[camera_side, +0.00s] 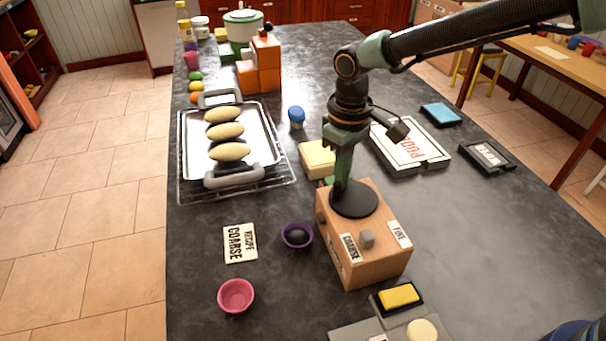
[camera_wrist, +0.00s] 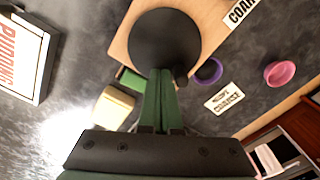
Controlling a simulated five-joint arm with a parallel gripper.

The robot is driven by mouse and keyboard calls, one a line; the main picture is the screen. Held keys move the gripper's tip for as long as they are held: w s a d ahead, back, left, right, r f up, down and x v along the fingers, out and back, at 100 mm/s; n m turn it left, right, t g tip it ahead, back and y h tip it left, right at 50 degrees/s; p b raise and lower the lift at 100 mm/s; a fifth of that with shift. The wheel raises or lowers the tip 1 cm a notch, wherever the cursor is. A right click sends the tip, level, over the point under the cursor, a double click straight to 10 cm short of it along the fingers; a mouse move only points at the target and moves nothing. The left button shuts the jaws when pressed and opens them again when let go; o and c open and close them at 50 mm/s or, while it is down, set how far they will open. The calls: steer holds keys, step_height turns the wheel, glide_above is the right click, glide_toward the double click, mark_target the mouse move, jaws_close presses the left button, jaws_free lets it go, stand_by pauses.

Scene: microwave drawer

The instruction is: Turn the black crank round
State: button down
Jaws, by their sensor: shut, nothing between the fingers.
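The black crank shows as a round disc (camera_side: 354,199) on top of a wooden box (camera_side: 368,255). In the wrist view the disc (camera_wrist: 165,38) fills the upper middle, with a small black knob (camera_wrist: 181,75) at its lower right edge. My gripper (camera_side: 340,180) points down at the disc's far left edge. Its green fingers (camera_wrist: 160,78) are together and empty, their tips at the rim beside the knob. I cannot tell whether they touch it. The box carries labels reading COARSE (camera_side: 349,247) and FINE (camera_side: 399,233), with a grey knob (camera_side: 367,239) between them.
A RECIPE COARSE card (camera_side: 240,243), a purple bowl (camera_side: 297,236) with dark contents and a pink bowl (camera_side: 236,295) lie left of the box. A pale yellow block (camera_side: 317,159) stands close behind. A tray (camera_side: 186,170) with loaves is further left.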

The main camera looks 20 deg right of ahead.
steer(key=shift+r, duration=3.5)
steer(key=shift+d+r, duration=0.1)
steer(key=s+d+r+m+t, duration=0.1)
steer(key=s+d+r+m, duration=0.1)
steer(key=d+r, duration=0.35)
steer(key=s+d+r+m+t, duration=0.1)
steer(key=s+d+r+t, duration=0.15)
steer(key=d, duration=0.65)
steer(key=s+d+m+t, duration=0.2)
steer(key=s+d+m, duration=0.1)
steer(key=s+d, duration=0.6)
steer(key=shift+s+d, duration=0.15)
steer(key=shift+d, duration=0.7)
